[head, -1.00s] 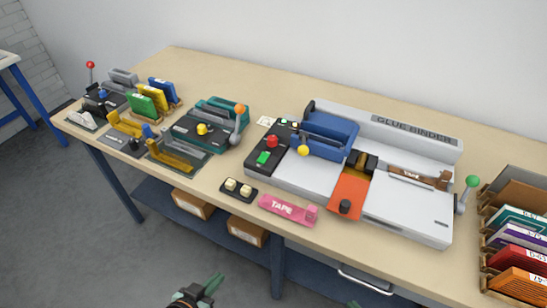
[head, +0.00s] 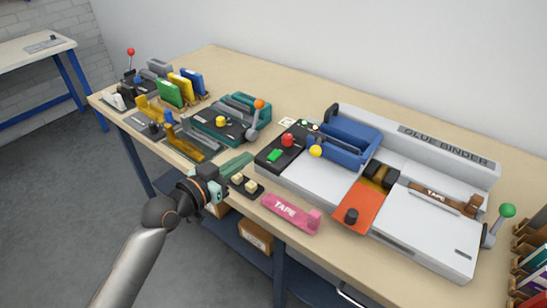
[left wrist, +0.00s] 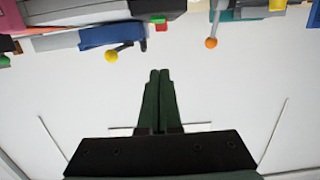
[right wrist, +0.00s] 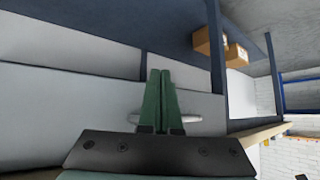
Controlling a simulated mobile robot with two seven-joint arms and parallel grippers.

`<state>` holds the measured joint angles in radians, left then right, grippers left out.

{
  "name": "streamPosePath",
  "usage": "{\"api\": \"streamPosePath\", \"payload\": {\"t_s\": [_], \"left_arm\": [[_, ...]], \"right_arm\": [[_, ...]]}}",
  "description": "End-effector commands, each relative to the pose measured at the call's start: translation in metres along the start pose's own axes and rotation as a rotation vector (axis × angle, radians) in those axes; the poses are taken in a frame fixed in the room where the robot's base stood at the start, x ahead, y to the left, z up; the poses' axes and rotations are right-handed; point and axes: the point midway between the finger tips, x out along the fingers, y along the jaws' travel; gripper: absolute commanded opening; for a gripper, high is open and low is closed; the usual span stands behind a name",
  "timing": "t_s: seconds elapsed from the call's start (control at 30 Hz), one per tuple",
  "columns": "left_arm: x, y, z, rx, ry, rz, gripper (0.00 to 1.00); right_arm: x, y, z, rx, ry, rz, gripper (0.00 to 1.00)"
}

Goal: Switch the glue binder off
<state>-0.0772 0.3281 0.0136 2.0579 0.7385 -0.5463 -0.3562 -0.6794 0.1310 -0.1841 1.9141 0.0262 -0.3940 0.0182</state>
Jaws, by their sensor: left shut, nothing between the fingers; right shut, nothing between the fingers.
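The glue binder (head: 410,220) is a long pale grey machine on the bench, with a blue clamp (head: 350,138) at its left part. Its black control panel (head: 266,161) carries a red button (head: 287,140) and a green button (head: 274,155). My left gripper (head: 240,162) is shut and empty, at the bench's front edge left of the panel, apart from the buttons. My right gripper (right wrist: 160,74) is shut and empty, low beside the bench; the head view does not show it.
A pink tape holder (head: 291,213) and a small black block with cream knobs (head: 246,184) lie in front of the binder. A teal machine with an orange-knobbed lever (head: 257,110) stands to its left. A green-knobbed lever (head: 506,211) is at the binder's right end.

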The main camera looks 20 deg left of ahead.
Motion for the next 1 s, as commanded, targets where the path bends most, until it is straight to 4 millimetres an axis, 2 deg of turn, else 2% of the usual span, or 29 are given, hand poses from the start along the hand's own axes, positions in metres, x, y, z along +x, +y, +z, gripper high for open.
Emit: {"api": "streamPosePath", "payload": {"t_s": [0.33,0.47,0.57,1.0], "left_arm": [[0.001,0.000,-0.002,0.000,0.002,0.001,0.00],[0.009,-0.001,-0.002,-0.001,0.004,0.000,0.00],[0.022,-0.001,-0.003,-0.002,0.005,-0.001,0.00],[0.103,0.000,-0.003,-0.001,0.003,0.001,0.00]], "right_arm": [[0.000,0.000,0.000,0.000,0.000,0.000,0.00],[-0.001,0.000,-0.001,0.000,0.000,0.000,0.00],[-0.001,0.000,-0.002,0.000,0.000,0.000,0.00],[-0.002,0.000,-0.002,-0.001,0.001,0.000,0.00]]}}
